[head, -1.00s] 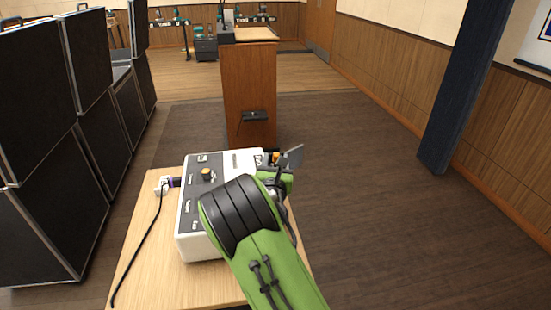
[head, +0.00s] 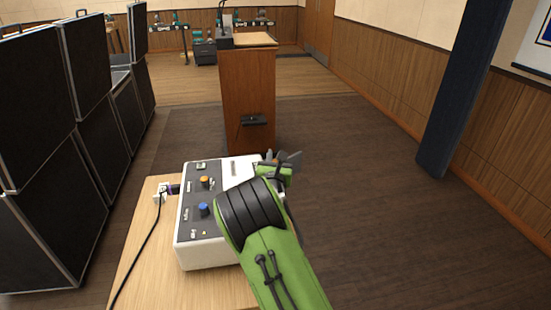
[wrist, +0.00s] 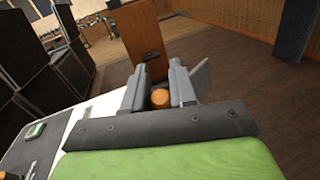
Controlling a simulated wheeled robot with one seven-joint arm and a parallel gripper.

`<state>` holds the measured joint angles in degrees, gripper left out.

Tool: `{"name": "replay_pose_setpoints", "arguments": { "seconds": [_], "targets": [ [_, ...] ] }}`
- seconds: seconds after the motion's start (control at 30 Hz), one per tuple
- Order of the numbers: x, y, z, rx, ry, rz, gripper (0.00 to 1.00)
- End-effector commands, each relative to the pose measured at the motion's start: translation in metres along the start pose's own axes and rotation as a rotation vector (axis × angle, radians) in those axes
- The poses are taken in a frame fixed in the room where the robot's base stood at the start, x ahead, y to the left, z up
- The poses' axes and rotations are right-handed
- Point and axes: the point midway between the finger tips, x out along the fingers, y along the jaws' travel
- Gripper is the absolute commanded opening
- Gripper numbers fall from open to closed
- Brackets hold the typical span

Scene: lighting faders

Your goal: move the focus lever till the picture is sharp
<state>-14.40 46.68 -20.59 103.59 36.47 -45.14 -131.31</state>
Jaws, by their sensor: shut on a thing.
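My gripper (head: 277,161) is at the far right side of a white box with a grey control panel (head: 188,224), which stands on a wooden table. In the wrist view my gripper (wrist: 158,72) has its two grey fingers on either side of an orange round knob (wrist: 160,98), which looks like the grip of the focus lever. The fingers are closed on it. The lever's stem and its slot are hidden. A picture on a screen (head: 539,42) is cut off at the upper right edge; I cannot tell how sharp it is.
The panel carries an orange knob (head: 205,181) and a blue knob (head: 203,209). A cable (head: 143,246) runs along the table (head: 150,280). Black cases (head: 40,200) stand at left, a wooden lectern (head: 249,90) ahead, a dark blue pillar (head: 460,95) at right. The floor at right is clear.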

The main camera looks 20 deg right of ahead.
Motion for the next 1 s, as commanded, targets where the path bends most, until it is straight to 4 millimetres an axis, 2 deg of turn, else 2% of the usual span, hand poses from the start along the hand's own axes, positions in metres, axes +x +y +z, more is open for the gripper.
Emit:
{"name": "replay_pose_setpoints", "arguments": {
  "seconds": [0.47,1.0],
  "targets": [
    [0.01,0.004,0.01,-0.021,0.079,-0.006,0.0],
    [0.025,0.007,0.004,-0.055,0.215,-0.017,0.0]
  ]
}}
